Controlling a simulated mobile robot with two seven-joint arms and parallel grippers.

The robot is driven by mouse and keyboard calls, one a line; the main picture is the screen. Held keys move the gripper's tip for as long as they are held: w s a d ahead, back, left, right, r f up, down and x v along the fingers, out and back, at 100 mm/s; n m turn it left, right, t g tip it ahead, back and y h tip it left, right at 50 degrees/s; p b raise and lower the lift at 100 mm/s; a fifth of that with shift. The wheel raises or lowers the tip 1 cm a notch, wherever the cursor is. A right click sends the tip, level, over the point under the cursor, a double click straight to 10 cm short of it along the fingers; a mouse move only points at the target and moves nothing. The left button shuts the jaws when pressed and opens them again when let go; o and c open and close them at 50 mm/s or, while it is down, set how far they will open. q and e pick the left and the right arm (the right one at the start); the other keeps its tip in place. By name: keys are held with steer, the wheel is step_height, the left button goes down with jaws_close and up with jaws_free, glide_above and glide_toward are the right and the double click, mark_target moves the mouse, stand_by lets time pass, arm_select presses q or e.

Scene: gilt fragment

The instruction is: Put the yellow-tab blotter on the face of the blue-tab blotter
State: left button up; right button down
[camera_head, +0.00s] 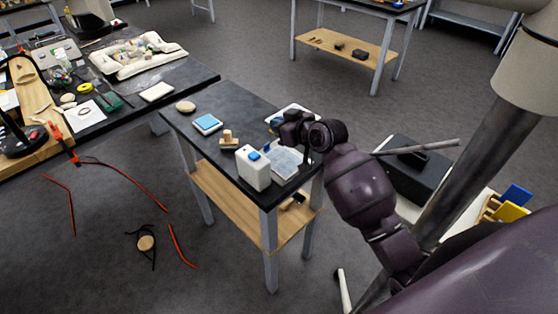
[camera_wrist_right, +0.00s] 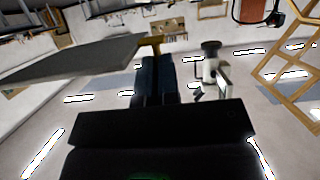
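My right gripper (camera_head: 304,150) is over the right part of the small black table. In the right wrist view its dark fingers (camera_wrist_right: 154,72) are closed on a yellow tab (camera_wrist_right: 151,42) at the edge of a flat grey slab, the yellow-tab blotter (camera_wrist_right: 75,58), which juts out to the left. In the head view a pale grey plate (camera_head: 285,161) shows beside the fingers, with a small blue tab (camera_head: 266,147) at its left edge. I cannot tell how much of this plate is the held blotter and how much the blue-tab blotter. My left gripper is not in view.
A white box with a blue top (camera_head: 253,170) stands close at the plate's left. A wooden stamp (camera_head: 229,141), a blue pad (camera_head: 207,122) and a round wooden disc (camera_head: 186,106) lie farther left. A pale tray (camera_head: 293,110) is partly hidden behind my gripper.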

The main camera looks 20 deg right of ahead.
glide_above(279, 169)
step_height(279, 169, down, 10)
steer(key=shift+r+b, duration=0.2)
steer(key=shift+b, duration=0.2)
step_height(279, 169, down, 4)
steer(key=shift+f+b, duration=0.1)
steer(key=shift+b, duration=0.3)
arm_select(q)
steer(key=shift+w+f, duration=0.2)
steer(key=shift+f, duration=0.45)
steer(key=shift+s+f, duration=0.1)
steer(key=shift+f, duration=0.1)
arm_select(e)
steer(key=c, duration=1.4)
jaws_free()
steer(key=shift+o, duration=0.3)
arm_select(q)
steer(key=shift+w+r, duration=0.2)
